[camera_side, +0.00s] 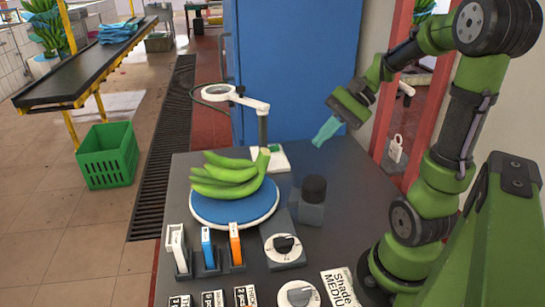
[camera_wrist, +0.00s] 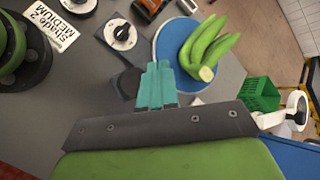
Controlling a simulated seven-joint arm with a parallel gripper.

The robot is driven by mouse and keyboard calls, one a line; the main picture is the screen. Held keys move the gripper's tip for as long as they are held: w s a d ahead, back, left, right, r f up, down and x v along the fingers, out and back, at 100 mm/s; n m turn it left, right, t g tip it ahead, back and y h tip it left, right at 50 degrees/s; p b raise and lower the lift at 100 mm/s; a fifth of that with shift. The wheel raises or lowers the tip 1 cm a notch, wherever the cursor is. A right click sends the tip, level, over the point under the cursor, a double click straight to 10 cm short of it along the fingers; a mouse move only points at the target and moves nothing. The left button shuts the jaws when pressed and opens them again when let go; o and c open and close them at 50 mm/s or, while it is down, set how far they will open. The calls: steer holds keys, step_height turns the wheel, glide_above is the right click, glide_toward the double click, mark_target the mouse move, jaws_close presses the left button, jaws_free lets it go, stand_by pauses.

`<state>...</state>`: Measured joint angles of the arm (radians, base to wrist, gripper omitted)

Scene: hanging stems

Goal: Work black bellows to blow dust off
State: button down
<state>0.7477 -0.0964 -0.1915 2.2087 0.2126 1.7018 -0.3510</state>
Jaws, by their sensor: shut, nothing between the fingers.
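The black bellows (camera_side: 313,189) appears to be the dark round-topped piece on a grey block, standing upright on the grey table just right of the blue round plate. In the wrist view a dark shape (camera_wrist: 128,84), likely the same piece, is partly hidden behind my fingers. My gripper (camera_side: 318,141) has teal fingers, closed together and empty. It hangs in the air above and behind the bellows, apart from it. The fingers also show in the wrist view (camera_wrist: 157,72). Green bananas (camera_side: 232,178) lie on the blue plate (camera_side: 232,216). I cannot make out dust on them.
A white ring magnifier (camera_side: 220,92) on a jointed stand is behind the bananas. Two dial boxes (camera_side: 284,246) and upright white, blue and orange holders (camera_side: 207,248) are at the front. A "Shade MEDIUM" card (camera_side: 340,287) lies front right. A blue cabinet (camera_side: 295,70) stands behind the table.

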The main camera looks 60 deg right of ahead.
glide_toward(312, 182)
steer(key=shift+w+a+f, duration=0.4)
steer(key=shift+w+a, duration=0.05)
steer(key=shift+a, duration=0.35)
steer(key=shift+w+a+f, duration=0.45)
steer(key=shift+w+a, duration=0.05)
steer(key=shift+a, duration=0.25)
steer(key=shift+w+a+f, duration=0.4)
steer(key=shift+w+a, duration=0.05)
steer(key=shift+a, duration=0.35)
steer(key=shift+f, duration=0.4)
steer(key=shift+f, duration=0.95)
stand_by(1.0)
steer(key=shift+r, duration=1.4)
steer(key=shift+r, duration=2.5)
